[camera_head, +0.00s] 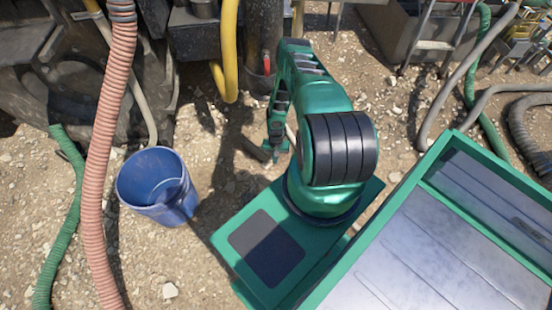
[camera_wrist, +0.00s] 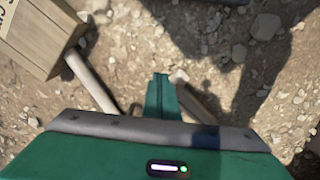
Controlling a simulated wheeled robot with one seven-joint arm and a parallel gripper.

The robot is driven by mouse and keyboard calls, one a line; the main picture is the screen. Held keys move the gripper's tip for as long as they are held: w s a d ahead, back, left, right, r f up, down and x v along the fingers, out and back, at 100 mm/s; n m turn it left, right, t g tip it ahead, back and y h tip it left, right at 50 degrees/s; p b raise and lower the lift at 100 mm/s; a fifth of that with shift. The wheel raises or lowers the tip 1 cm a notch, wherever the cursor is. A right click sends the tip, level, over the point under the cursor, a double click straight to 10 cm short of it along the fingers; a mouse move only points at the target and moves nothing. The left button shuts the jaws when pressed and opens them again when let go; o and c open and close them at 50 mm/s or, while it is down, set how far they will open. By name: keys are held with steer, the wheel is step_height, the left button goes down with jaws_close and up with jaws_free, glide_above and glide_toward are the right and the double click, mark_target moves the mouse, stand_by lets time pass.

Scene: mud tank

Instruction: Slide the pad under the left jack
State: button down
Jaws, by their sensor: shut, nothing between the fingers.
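My gripper (camera_head: 275,155) is low over the gravel, below the dark upright cylinder (camera_head: 262,30) at the top centre, which may be the left jack. In the wrist view the narrow green fingers (camera_wrist: 160,90) are together and empty. A wooden block (camera_wrist: 35,35) with dark lettering lies at the top left there, with a pale rod (camera_wrist: 90,82) running from it towards the fingers. The block may be the pad; I cannot tell. A brown wooden piece (camera_wrist: 197,104) lies just right of the fingers, partly hidden. The jack's foot is not clear in either view.
A blue bucket (camera_head: 157,185) stands left of my arm. A pink ribbed hose (camera_head: 105,150), a green hose (camera_head: 68,200) and a yellow hose (camera_head: 229,50) hang or lie around. A grey bin (camera_head: 410,35) stands top right. Stony ground lies between bucket and gripper.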

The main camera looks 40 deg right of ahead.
steer(key=w+d+f, duration=0.2)
steer(key=d+f, duration=0.1)
steer(key=f, duration=0.2)
steer(key=shift+w, duration=0.3)
steer(key=shift+d, duration=0.15)
